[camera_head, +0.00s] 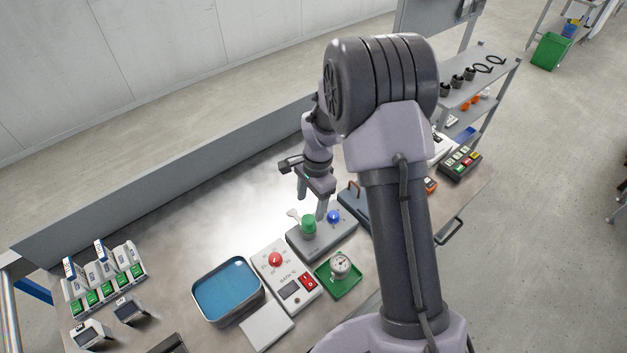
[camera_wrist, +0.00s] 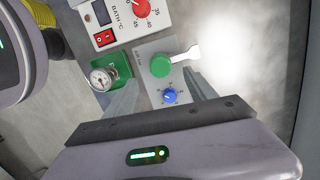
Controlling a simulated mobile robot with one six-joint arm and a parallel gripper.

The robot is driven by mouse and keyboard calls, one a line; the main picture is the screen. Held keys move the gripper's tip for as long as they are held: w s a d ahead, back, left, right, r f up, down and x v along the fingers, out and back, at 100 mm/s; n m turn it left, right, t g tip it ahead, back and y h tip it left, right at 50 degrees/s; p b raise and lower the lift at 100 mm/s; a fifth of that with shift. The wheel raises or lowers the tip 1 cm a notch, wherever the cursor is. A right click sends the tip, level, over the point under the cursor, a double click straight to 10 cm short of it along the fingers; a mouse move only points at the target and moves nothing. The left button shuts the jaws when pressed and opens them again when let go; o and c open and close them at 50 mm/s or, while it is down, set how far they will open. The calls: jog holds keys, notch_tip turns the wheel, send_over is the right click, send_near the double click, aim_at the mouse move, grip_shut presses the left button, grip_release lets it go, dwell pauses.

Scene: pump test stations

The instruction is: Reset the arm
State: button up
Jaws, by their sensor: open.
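My arm rises in front of the bench in the head view, and my gripper (camera_head: 319,204) hangs over the grey control box (camera_head: 322,241). The box carries a green knob (camera_head: 309,225), a blue knob (camera_head: 334,216) and a pale lever. In the wrist view my gripper (camera_wrist: 160,93) is open, with its two fingers apart on either side of the box. The green knob (camera_wrist: 160,65) and the blue knob (camera_wrist: 169,96) show between the fingers, and nothing is held. I cannot tell whether a fingertip touches the box.
Beside the box are a bath controller (camera_head: 287,274) with a red dial, a gauge on a green tray (camera_head: 338,286) and a water-filled tub (camera_head: 228,291). Several modules stand at the bench's left. A shelf rack (camera_head: 480,85) stands behind right. The bench behind the box is mostly clear.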

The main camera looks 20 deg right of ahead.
notch_tip(320, 180, up, 9)
jog(key=d+p, duration=0.1)
jog(key=s+a+r+n+t+b, duration=0.3)
jog(key=s+r+n+b, duration=0.1)
jog(key=s+r+b, duration=0.35)
jog(key=s+a+n+t+b, duration=0.1)
jog(key=s+n+b, duration=0.2)
jog(key=s, duration=0.5)
jog(key=s+a+f+n+t+b, duration=0.1)
jog(key=s+n+t+b, duration=0.1)
jog(key=s, duration=0.6)
jog(key=shift+a+f+n+y+b, duration=0.3)
jog(key=shift+a+n+b, duration=0.1)
jog(key=shift+b, duration=0.45)
